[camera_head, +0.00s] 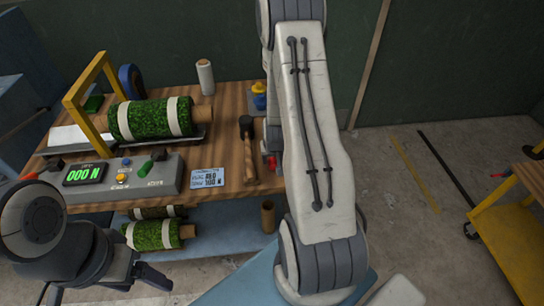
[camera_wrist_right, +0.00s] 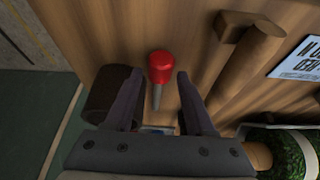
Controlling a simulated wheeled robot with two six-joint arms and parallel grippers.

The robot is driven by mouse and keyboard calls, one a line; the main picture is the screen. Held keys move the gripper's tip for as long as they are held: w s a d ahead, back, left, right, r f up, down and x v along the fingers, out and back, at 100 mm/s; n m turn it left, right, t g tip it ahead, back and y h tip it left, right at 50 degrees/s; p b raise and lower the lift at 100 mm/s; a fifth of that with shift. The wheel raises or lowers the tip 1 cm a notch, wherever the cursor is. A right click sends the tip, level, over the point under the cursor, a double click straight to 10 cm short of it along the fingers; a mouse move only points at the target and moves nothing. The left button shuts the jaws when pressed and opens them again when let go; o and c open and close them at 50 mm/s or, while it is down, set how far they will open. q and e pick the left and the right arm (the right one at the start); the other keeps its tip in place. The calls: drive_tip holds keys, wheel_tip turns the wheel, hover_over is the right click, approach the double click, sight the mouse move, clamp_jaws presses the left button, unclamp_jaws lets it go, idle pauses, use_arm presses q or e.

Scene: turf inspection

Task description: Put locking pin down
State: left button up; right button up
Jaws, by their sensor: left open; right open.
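The locking pin has a red head and a grey shaft. In the right wrist view the pin (camera_wrist_right: 161,68) is between the two fingers of my right gripper (camera_wrist_right: 160,80), with gaps on both sides, against the wooden bench top. I cannot tell whether it rests fully on the wood. In the head view a small red part, likely the pin (camera_head: 271,161), shows beside my right arm, which hides the right gripper. My left gripper (camera_head: 103,287) is open and empty at the lower left, in front of the bench.
The wooden bench (camera_head: 222,130) holds a mallet (camera_head: 248,150), a label card (camera_head: 206,178), a control box (camera_head: 125,180) and a turf roll (camera_head: 150,118) by a yellow frame. A cardboard tube (camera_head: 268,217) stands on the lower shelf. A yellow cart (camera_head: 510,240) is at right.

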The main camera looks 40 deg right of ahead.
drive_tip(key=shift+x, duration=0.85)
clamp_jaws()
drive_tip(key=shift+r, duration=0.1)
